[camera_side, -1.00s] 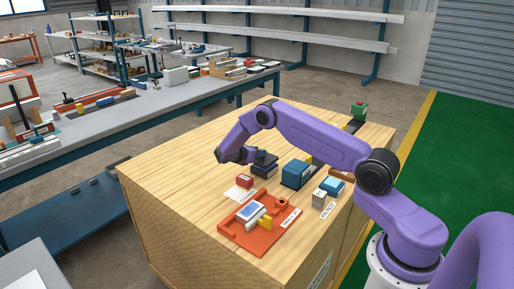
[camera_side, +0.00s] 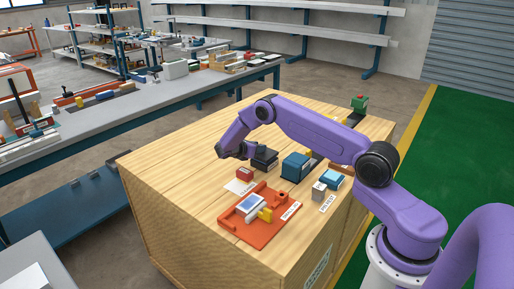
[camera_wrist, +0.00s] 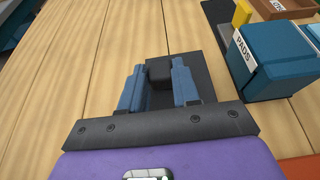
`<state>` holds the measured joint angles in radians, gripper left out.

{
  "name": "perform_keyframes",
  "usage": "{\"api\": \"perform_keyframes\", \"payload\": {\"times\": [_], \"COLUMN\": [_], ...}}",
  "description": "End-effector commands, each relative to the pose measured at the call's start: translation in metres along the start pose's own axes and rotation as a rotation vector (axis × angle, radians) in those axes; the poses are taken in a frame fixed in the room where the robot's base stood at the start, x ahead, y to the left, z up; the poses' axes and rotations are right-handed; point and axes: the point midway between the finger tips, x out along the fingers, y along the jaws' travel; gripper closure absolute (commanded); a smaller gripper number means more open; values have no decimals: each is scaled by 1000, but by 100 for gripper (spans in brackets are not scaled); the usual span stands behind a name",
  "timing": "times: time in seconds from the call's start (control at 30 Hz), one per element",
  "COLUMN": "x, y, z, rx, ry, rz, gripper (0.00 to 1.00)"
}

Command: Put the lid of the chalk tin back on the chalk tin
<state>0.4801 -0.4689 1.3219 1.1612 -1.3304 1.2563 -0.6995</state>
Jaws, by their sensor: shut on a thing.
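The lid is a dark flat plate (camera_wrist: 193,72) with a black block-like knob (camera_wrist: 159,70). My gripper (camera_wrist: 158,66) is shut on that knob, with one blue-grey finger on either side. In the side view, the lid (camera_side: 265,156) is at the dark box-shaped tin (camera_side: 264,167), and my gripper (camera_side: 255,150) reaches it from the left. The lid is over the tin; whether it is fully seated or slightly above cannot be told. The wrist view shows no clear tin wall, as the lid and fingers cover it.
A teal box marked PADS (camera_wrist: 270,58) stands close to the right of the lid. A small red box (camera_side: 244,173) and an orange tray (camera_side: 252,236) lie nearer the front. A grey block (camera_side: 318,190) and a blue box (camera_side: 331,181) stand right. The wooden top's left side is clear.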

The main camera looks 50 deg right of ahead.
Motion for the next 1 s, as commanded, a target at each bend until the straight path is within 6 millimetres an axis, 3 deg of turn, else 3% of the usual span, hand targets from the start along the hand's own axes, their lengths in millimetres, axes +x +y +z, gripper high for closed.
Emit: {"api": "perform_keyframes", "payload": {"times": [1.0], "x": [4], "y": [0], "z": [-9], "rx": [1], "ry": [0], "rz": [1], "gripper": [99]}}
